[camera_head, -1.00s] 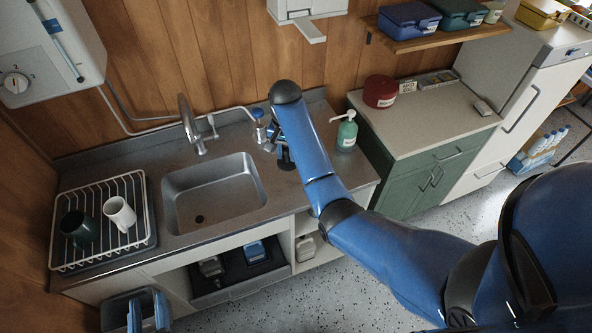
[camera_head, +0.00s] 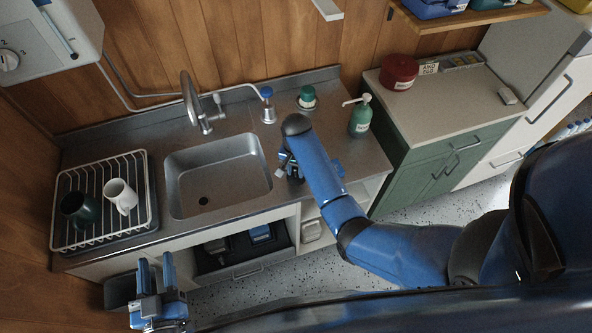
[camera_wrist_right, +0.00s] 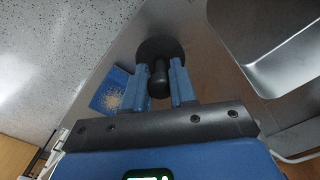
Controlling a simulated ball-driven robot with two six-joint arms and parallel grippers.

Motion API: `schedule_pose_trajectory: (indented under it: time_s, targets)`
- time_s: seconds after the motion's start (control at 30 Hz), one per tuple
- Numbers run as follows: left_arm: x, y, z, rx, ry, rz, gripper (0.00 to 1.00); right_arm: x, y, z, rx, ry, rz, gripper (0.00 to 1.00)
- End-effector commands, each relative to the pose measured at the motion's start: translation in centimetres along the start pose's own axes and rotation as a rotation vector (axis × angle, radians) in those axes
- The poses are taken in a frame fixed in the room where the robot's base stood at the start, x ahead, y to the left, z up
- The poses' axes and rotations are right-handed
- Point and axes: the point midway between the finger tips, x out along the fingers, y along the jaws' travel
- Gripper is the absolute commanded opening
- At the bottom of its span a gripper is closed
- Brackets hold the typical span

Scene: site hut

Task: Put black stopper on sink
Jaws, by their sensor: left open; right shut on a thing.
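The black stopper (camera_wrist_right: 158,60), a round disc with a knob, shows in the right wrist view. My right gripper (camera_wrist_right: 159,88) is shut on its knob, over the counter beside the sink. In the head view the right gripper (camera_head: 288,168) is just right of the sink, partly hidden by my arm; the stopper is hard to make out there. The steel sink (camera_head: 245,185) is empty, with a dark drain hole (camera_head: 203,201) in its floor. Its rim also shows in the right wrist view (camera_wrist_right: 262,68). My left gripper (camera_head: 156,268) is open and empty, low in front of the counter.
A tap (camera_head: 192,100) stands behind the sink. A blue-topped fitting (camera_head: 268,108), a green-lidded jar (camera_head: 306,97) and a green soap bottle (camera_head: 361,117) stand at the back right. A dish rack (camera_head: 148,200) with two mugs is left. A blue patterned item (camera_wrist_right: 110,95) lies near the stopper.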

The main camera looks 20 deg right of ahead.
Motion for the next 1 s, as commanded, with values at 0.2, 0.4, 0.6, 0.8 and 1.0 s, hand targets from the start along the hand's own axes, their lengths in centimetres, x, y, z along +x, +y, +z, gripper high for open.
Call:
schedule_pose_trajectory:
  time_s: [0.2, 0.4, 0.6, 0.8, 1.0]
  targets:
    - [0.1, 0.0, 2.5, 0.0, 0.0, 0.0, 0.43, 2.8, -0.1, 0.6, 0.0, 0.0, 0.0, 0.0]
    - [0.1, 0.0, 2.5, 0.0, 0.0, 0.0, 0.43, 2.8, -0.1, 0.7, 0.001, 0.001, -0.001, 0.0]
    - [0.1, 0.0, 2.5, 0.0, 0.0, 0.0, 0.43, 2.9, -0.1, 0.7, 0.001, 0.0, 0.0, 0.0]
    - [0.1, 0.0, 2.6, 0.0, 0.0, 0.0, 0.43, 3.2, -0.1, 0.7, 0.001, 0.0, 0.0, 0.37]
    - [0.1, 0.0, 2.6, 0.0, 0.0, 0.0, 0.43, 3.2, -0.1, 0.7, 0.001, 0.0, 0.0, 0.51]
